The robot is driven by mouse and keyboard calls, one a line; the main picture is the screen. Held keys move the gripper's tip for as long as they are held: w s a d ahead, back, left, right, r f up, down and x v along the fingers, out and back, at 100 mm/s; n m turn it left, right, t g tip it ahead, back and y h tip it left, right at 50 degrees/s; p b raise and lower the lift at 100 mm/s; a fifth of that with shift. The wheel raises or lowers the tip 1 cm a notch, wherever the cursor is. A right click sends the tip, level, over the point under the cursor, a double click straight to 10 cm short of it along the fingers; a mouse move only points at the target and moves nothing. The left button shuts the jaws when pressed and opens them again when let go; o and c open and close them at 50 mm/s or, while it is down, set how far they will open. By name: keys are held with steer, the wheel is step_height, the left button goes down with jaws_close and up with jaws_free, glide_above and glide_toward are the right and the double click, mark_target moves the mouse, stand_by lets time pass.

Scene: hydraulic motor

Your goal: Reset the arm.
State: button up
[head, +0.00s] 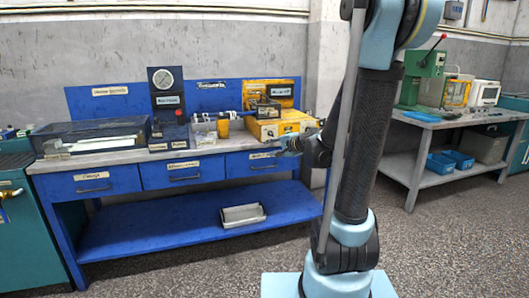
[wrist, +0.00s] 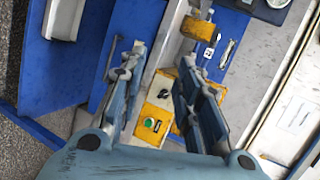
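My gripper (wrist: 158,80) shows in the wrist view with its two fingers spread apart and nothing between them. In the head view my gripper (head: 290,143) is at the front right of the blue workbench (head: 240,206), near the yellow unit. My arm rises in the right half of the head view and hides part of the wall and floor. Beyond the fingers in the wrist view is a yellow box with a green button (wrist: 152,124).
A yellow unit (head: 272,128), a black gauge stand (head: 168,103) and a dark tray (head: 90,137) stand on the bench. A metal tray (head: 242,215) lies on its lower shelf. A second table (head: 440,122) with a green press (head: 422,78) is at right. Floor in front is clear.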

steer(key=s+d+f+n+g+h, duration=0.2)
steer(key=s+d+f+n+g, duration=0.1)
steer(key=s, duration=0.8)
steer(key=s+d+f+n+g+h, duration=0.3)
steer(key=s+d, duration=0.4)
steer(key=s, duration=0.3)
steer(key=s+d+f+n+g+h, duration=0.3)
steer(key=s+d+f+n, duration=0.1)
steer(key=s, duration=0.7)
steer(key=shift+s+d+f+n, duration=0.4)
steer(key=shift+d+f, duration=0.25)
steer(key=shift+f, duration=0.2)
